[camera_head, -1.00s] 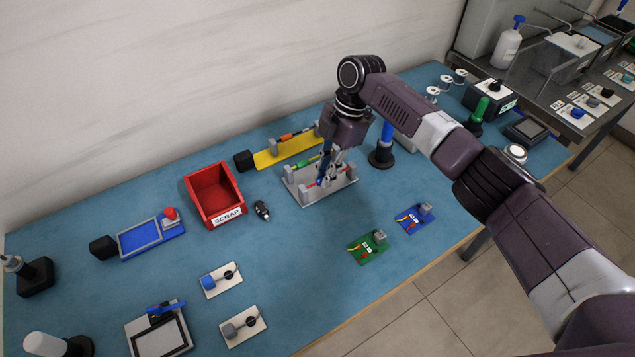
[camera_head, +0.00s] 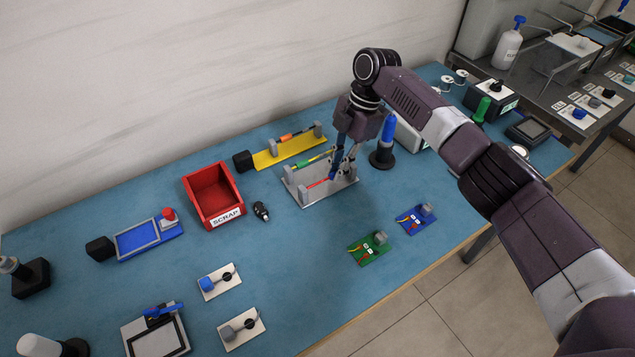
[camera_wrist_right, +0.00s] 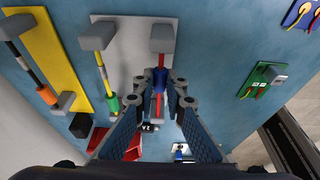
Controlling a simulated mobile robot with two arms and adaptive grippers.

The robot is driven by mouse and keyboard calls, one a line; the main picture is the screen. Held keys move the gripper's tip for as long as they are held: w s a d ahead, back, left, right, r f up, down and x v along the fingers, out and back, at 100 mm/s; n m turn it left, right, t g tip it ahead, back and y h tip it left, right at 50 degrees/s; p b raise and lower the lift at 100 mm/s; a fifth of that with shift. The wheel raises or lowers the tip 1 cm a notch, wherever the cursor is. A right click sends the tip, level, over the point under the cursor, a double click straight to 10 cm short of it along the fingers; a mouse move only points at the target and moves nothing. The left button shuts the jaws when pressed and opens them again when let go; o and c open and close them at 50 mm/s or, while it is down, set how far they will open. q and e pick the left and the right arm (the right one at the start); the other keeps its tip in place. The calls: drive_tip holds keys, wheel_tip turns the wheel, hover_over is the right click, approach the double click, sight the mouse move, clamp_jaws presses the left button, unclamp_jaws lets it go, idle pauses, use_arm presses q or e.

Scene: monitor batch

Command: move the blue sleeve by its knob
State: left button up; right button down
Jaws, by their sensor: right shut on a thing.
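The blue sleeve (camera_wrist_right: 160,77) sits around the red rod (camera_head: 317,184) on the grey plate (camera_head: 318,199). In the wrist view it is a short way from the grey end post (camera_wrist_right: 163,38) at the top. My right gripper (camera_head: 340,173) is over the plate, pointing down, and is shut on the sleeve's knob. In the wrist view its fingertips (camera_wrist_right: 160,92) close in at the sleeve; the knob is largely hidden between them. A green sleeve (camera_wrist_right: 112,103) sits on the yellow rod beside it. My left gripper is not in view.
A yellow plate (camera_head: 270,158) with an orange sleeve on its rod lies behind. A red scrap bin (camera_head: 228,217) stands to the left. A blue-topped device (camera_head: 384,155) stands close on the right. Green (camera_head: 366,252) and blue (camera_head: 411,223) boards lie in front.

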drive_tip(key=shift+w+d, duration=0.25)
drive_tip(key=shift+d, duration=0.1)
idle(0.4)
drive_tip(key=c, duration=1.9)
unclamp_jaws()
drive_tip(key=v, duration=1.2)
